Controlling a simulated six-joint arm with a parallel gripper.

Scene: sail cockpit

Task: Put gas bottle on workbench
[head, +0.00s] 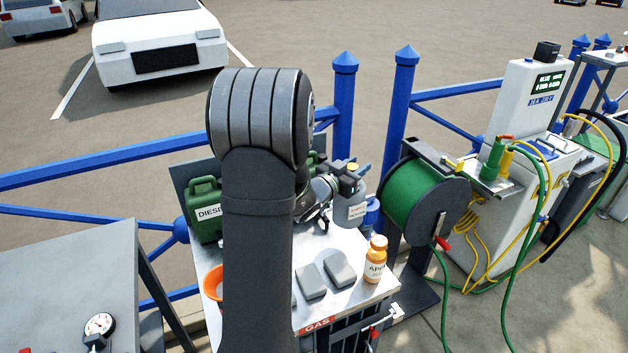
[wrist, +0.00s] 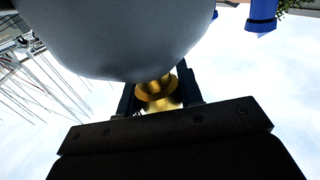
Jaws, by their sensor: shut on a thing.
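My gripper (head: 350,180) is shut on the brass valve (wrist: 158,95) of a grey gas bottle. The rounded grey body of the bottle (wrist: 140,40) fills the top of the wrist view. In the head view the small, labelled bottle (head: 357,211) hangs below my gripper, over the back right of a metal-topped stand (head: 330,243) marked GAS. I cannot tell whether its base touches anything. A grey bench-like table (head: 65,275) stands at the lower left, probably the workbench. My arm hides the middle of the metal top.
A green hose reel (head: 425,200) stands to the right. Blue railings (head: 120,165) run behind. Most of the visible grey table is clear, with a gauge (head: 99,326) in front.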

